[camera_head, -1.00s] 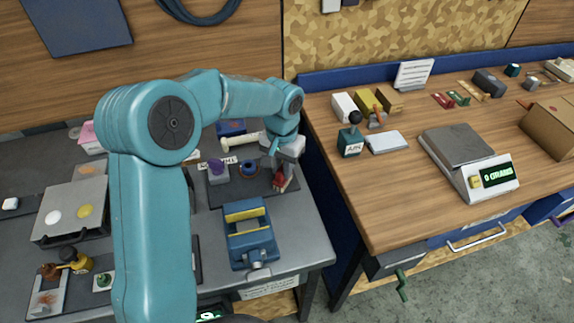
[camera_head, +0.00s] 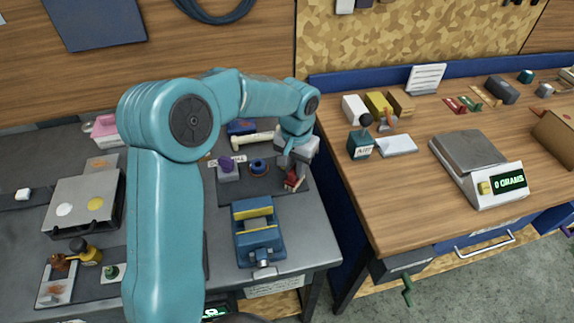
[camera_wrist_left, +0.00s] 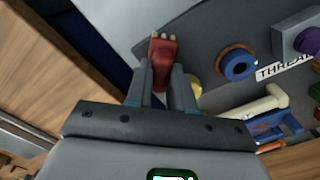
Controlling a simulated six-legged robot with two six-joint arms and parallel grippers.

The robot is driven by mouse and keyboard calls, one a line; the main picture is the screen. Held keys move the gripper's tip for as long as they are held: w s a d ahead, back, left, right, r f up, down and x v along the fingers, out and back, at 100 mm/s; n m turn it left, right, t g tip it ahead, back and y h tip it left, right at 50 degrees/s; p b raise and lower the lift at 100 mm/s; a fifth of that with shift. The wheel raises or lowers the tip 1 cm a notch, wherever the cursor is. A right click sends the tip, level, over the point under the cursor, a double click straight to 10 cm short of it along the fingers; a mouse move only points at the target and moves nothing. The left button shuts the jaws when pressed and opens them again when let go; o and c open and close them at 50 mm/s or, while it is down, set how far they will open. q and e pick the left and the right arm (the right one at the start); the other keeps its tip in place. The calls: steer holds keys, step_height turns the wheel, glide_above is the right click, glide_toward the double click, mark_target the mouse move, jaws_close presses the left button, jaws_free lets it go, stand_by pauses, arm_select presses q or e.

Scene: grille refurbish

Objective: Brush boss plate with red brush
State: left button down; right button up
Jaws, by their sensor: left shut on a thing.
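My left gripper (camera_head: 292,168) is shut on the red brush (camera_head: 292,181) at the right end of the grey bench, over the dark mat (camera_head: 235,183). In the left wrist view the brush (camera_wrist_left: 163,52) stands between the two fingers (camera_wrist_left: 161,88), its pale bristle end pointing away from the gripper. A small yellow round thing (camera_wrist_left: 195,87) shows partly behind the right finger. I cannot tell for sure which thing is the boss plate. My right gripper is not in view.
A blue vise (camera_head: 257,243) with yellow jaws stands near the bench front. A purple-topped block (camera_head: 228,171) and a blue ring (camera_head: 259,167) are on the mat.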

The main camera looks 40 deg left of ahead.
arm_select(q)
steer(key=shift+d+f, duration=0.15)
steer(key=shift+f, duration=0.05)
step_height(320, 180, up, 5)
steer(key=p, duration=0.4)
steer(key=shift+r, duration=0.5)
steer(key=shift+w+r+p, duration=0.1)
steer(key=shift+w+p, duration=0.1)
steer(key=shift+p, duration=0.15)
